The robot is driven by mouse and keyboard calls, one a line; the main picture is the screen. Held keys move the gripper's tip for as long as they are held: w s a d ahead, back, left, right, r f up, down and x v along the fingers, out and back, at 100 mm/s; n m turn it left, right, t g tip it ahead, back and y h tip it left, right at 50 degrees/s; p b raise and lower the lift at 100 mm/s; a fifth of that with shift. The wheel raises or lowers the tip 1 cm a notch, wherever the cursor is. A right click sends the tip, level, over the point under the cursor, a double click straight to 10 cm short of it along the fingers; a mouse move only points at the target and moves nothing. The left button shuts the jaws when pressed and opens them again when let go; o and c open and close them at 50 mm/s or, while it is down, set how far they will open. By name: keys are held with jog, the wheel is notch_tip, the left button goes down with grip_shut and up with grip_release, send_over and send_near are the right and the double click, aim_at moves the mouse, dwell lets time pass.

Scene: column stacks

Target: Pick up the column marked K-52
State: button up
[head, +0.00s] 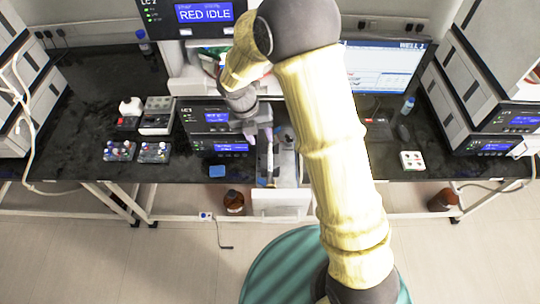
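My gripper (266,178) hangs in front of the middle instrument stack in the head view, pointing down. No label reading K-52 can be read, and I cannot tell which thing is that column. Small pale and coloured parts show close around the gripper, too small to identify. My arm hides part of the middle stack and the bench to its right.
Two small racks with coloured tops (120,151) (154,153) stand on the dark bench (90,110) at left. A blue block (217,171) lies by the front edge. Instrument stacks (495,118) flank the bench. A monitor (385,66) and white tray (412,160) are at right.

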jog(key=p, duration=0.1)
send_over(269, 157)
jog(key=a, duration=0.1)
jog(key=f, duration=0.5)
jog(key=shift+s+a, duration=0.1)
jog(key=shift+a, duration=0.1)
jog(key=shift+d+f+p, duration=0.15)
jog(key=shift+f+p, duration=0.45)
jog(key=shift+p, duration=0.25)
jog(key=shift+p+x, duration=0.85)
jog(key=shift+x, duration=1.1)
grip_shut()
